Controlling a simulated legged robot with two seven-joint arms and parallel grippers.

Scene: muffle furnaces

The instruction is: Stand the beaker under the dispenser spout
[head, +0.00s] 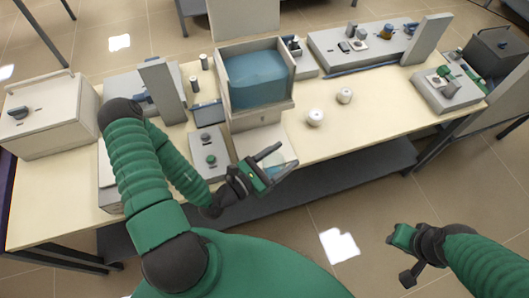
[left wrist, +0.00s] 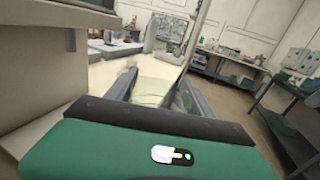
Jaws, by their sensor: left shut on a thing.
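My left gripper (head: 279,160) has its two grey fingers around a clear, faintly tinted beaker (head: 277,170), just in front of the dispenser's pale base. In the left wrist view the see-through beaker (left wrist: 152,90) shows faintly between the fingers; its outline is hard to make out. The dispenser (head: 258,113) is a grey housing with a blue tank (head: 257,78) above a light base plate (head: 252,142). I cannot make out its spout from above. My right gripper (head: 402,255) hangs over the floor at the right, away from the table; its fingers are unclear.
A grey box with a green knob (head: 209,157) stands left of the dispenser base. Two small white jars (head: 315,117) (head: 345,96) stand to its right. A furnace (head: 48,115) is at the far left. The table (head: 375,118) is clear right of the jars.

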